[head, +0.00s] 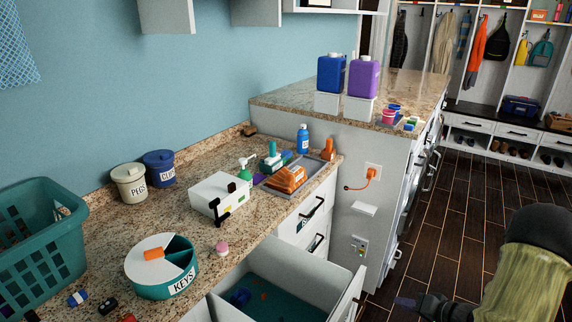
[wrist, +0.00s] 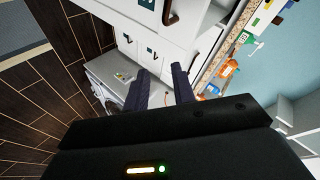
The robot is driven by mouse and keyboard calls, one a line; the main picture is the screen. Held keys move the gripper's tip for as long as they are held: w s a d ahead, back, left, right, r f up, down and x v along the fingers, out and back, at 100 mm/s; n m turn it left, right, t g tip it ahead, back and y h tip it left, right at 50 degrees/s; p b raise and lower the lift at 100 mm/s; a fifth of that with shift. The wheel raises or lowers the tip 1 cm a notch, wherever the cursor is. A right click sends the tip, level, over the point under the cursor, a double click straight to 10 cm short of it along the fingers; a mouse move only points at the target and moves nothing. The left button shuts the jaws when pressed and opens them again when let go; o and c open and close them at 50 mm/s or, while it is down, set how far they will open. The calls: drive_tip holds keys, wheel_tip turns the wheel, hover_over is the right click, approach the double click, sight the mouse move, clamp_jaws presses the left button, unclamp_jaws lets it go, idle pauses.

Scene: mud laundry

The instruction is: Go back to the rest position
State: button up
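My gripper (wrist: 160,70) shows in the wrist view with its two dark fingers apart and nothing visible between them. In the head view my gripper (head: 405,302) is at the lower right, over the dark floor, to the right of the open drawer (head: 305,262). It is clear of the granite counter (head: 105,235) and touches nothing that I can see. The arm behind it partly runs out of the picture.
The drawer juts out below the counter, with small items inside. On the counter are a teal KEYS container (head: 160,280), a white box (head: 218,198) and a teal basket (head: 40,250). Open floor (head: 480,190) lies toward the cubbies.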

drive_tip(key=w+a+r+n+g+h+p, duration=0.25)
drive_tip(key=a+r+h, duration=0.3)
drive_tip(key=r, duration=0.55)
drive_tip(key=s+a+r+n+g+p, duration=0.1)
drive_tip(key=s+a+r+g, duration=0.1)
drive_tip(key=s+a, duration=0.5)
drive_tip(key=s+a+r+n+g+p, duration=0.1)
drive_tip(key=s+a+r+g, duration=0.1)
drive_tip(key=s+a+r, duration=0.3)
drive_tip(key=shift+s+a+r+h, duration=0.25)
drive_tip(key=shift+s+a+h, duration=0.2)
drive_tip(key=shift+s+a, duration=0.65)
drive_tip(key=shift+d, duration=0.1)
drive_tip(key=shift+w, duration=0.1)
